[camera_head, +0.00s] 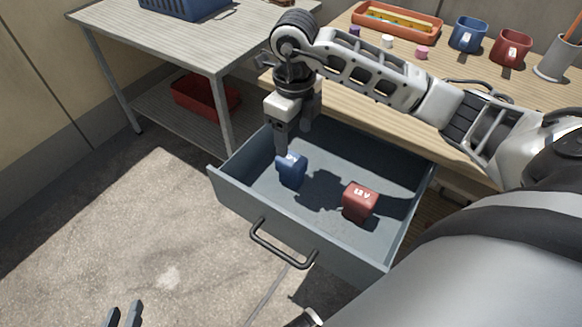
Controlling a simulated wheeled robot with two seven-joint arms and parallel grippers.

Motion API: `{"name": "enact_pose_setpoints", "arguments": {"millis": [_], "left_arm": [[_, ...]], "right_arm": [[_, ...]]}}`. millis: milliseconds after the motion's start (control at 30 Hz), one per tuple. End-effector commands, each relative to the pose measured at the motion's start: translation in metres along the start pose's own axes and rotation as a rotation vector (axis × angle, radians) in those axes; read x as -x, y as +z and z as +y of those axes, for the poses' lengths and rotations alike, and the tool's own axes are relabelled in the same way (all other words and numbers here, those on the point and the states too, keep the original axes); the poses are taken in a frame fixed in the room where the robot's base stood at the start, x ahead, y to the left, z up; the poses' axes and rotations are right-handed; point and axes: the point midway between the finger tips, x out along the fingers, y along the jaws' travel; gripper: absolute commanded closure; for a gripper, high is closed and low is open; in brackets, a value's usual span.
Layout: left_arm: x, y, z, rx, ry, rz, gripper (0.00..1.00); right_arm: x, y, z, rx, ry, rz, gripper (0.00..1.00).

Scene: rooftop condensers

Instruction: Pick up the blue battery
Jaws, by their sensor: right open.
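The blue battery (291,171) stands in the open grey drawer (240,199), near its left side. A red battery (360,202) with light marks on top stands to the right of it in the same drawer. My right gripper (292,141) points down just above the blue battery, with its fingers apart. One finger overlaps the top of the blue battery in the picture, and I cannot tell whether they touch. Only the fingertips of my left gripper (123,313) show at the bottom left edge, apart with nothing between them.
The drawer's handle (283,246) sticks out in front. The wooden bench (350,108) behind holds an orange tray (397,20), a blue mug (468,35), a red mug (511,48) and small items. A grey side table (190,42) stands left, with a red bin (205,95) below.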

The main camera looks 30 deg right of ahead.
Motion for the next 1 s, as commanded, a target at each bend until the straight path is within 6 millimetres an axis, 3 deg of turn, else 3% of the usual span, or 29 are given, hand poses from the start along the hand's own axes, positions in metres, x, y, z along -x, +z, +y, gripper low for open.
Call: {"name": "enact_pose_setpoints", "arguments": {"millis": [100, 367, 600, 933, 967, 1000], "left_arm": [[-0.001, 0.003, 0.000, -0.002, 0.001, -0.002, 0.74], [-0.001, 0.003, 0.000, -0.004, 0.001, 0.002, 0.74], [-0.002, 0.004, 0.000, -0.006, 0.002, 0.007, 0.74], [-0.002, -0.001, 0.000, -0.009, 0.002, 0.018, 0.74], [-0.002, -0.001, 0.000, -0.009, 0.002, 0.019, 0.74], [-0.002, -0.001, 0.000, -0.009, 0.002, 0.018, 0.74]], "right_arm": [[-0.021, 0.000, 0.001, 0.000, 0.003, 0.001, 0.36], [-0.040, 0.000, 0.003, 0.002, 0.004, 0.001, 0.36], [-0.075, 0.001, 0.006, 0.002, 0.004, 0.001, 0.36], [-0.083, 0.002, 0.006, 0.002, 0.002, -0.001, 0.36], [-0.083, 0.002, 0.006, 0.002, 0.002, -0.002, 0.39], [-0.083, 0.002, 0.006, 0.002, 0.002, -0.002, 0.50]]}}
